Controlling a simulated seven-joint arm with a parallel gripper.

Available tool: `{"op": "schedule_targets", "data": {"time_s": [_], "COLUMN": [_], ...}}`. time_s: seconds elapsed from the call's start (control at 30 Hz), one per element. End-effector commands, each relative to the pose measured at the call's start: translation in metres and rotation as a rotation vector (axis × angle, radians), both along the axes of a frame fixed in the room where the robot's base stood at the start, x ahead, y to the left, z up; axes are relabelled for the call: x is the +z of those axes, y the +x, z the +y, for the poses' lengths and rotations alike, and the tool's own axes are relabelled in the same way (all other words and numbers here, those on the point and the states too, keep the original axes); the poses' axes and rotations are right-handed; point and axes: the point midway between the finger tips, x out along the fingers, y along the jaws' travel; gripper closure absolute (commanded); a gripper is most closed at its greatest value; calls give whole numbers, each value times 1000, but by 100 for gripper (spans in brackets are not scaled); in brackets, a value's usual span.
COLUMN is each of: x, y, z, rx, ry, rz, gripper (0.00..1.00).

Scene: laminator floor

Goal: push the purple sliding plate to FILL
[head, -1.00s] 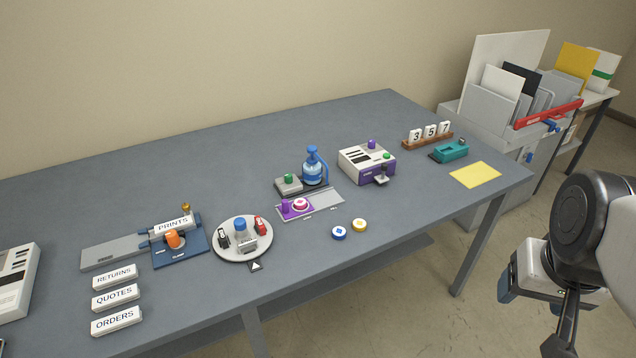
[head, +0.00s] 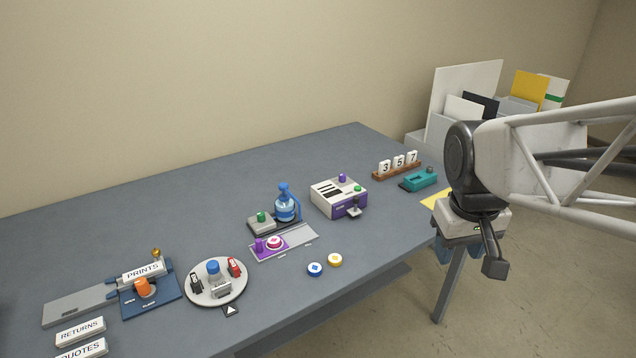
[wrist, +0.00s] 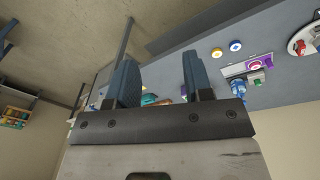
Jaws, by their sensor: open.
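The purple sliding plate (head: 257,251) lies at the left part of a pale grey track (head: 300,236) on the table. It carries a purple knob (head: 259,244) and a pink and white round piece (head: 274,242). The plate also shows in the wrist view (wrist: 235,71), towards the upper right. Any FILL marking is too small to read. My gripper (head: 458,254) hangs at the table's right front edge, well to the right of the plate and apart from it. In the wrist view its two blue fingers (wrist: 158,80) stand apart with nothing between them.
A blue bottle (head: 285,205) and a green-knobbed grey block (head: 261,222) stand just behind the track. Blue (head: 315,269) and yellow (head: 335,260) discs lie in front. A purple-white machine (head: 338,198) stands to the right, a round tray (head: 216,298) to the left.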

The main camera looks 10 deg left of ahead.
Motion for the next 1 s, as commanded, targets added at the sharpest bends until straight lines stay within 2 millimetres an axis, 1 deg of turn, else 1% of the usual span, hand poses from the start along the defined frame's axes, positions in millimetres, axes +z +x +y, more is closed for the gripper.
{"op": "schedule_targets", "data": {"time_s": [0.03, 0.1, 0.27, 0.47, 0.6, 0.77, 1.0], "x": [-1, -1, -3, -9, -17, -28, -50], "y": [11, 25, 55, 91, 115, 140, 172], "z": [9, 19, 46, 83, 112, 148, 206], "rx": [33, 74, 171, 292, 375, 473, 616], "ry": [-8, -20, -48, -83, -107, -137, -181], "rz": [12, 26, 59, 94, 123, 151, 197], "gripper": [53, 53, 53, 53, 53, 53, 53]}}
